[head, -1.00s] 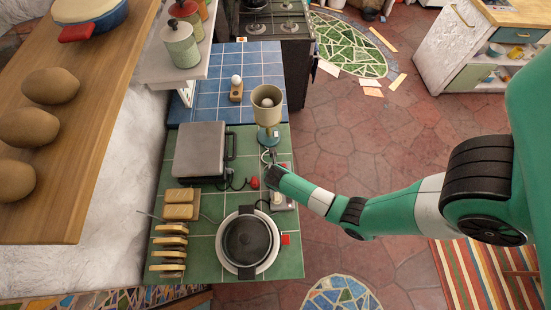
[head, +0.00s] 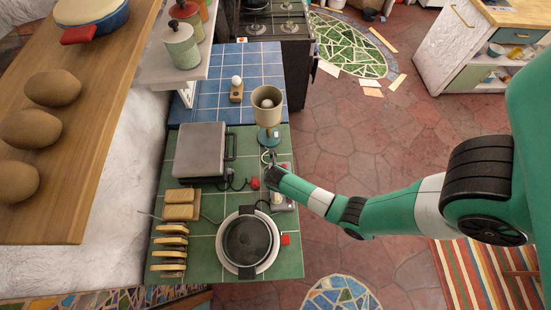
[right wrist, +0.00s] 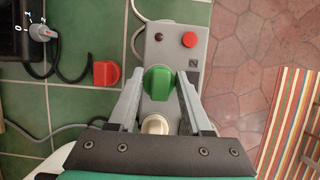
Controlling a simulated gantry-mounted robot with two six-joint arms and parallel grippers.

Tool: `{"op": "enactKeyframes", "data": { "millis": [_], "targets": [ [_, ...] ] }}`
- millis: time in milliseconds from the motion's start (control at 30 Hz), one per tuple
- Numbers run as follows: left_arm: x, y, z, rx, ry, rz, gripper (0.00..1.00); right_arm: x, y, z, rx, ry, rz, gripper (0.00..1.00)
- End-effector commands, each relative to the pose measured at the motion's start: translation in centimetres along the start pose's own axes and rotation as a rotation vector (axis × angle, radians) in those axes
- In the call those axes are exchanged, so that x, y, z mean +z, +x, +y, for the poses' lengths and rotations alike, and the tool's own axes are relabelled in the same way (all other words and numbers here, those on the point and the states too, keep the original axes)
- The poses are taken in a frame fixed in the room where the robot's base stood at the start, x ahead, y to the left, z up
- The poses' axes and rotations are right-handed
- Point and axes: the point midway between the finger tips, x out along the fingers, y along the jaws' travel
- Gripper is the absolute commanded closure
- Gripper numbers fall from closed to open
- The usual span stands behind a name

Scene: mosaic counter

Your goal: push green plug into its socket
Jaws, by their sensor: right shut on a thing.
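The green plug (right wrist: 158,83) is between the two fingers of my right gripper (right wrist: 161,78), which is shut on it. The plug is over the grey socket strip (right wrist: 156,51) in the right wrist view. I cannot tell how deep it sits, as its underside is hidden. In the head view my right gripper (head: 270,160) is above the strip (head: 283,203) near the counter's right edge, and the green plug cannot be made out there. My left gripper is not in view.
A round cream piece (right wrist: 155,124) is on the strip close below the green plug. A red button (right wrist: 190,39) is at its far end. A red plug (right wrist: 106,73) lies left on the green tiles. A beige cup-topped appliance (head: 267,105) stands just beyond the gripper.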

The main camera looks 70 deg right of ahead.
Motion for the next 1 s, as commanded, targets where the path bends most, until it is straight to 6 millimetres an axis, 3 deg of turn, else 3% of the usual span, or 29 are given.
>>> {"op": "enactKeyframes", "data": {
  "millis": [1000],
  "targets": [
    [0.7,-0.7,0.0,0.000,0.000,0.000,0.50,-0.6,1.5,0.0,0.000,0.000,-0.001,1.00]
  ]
}}
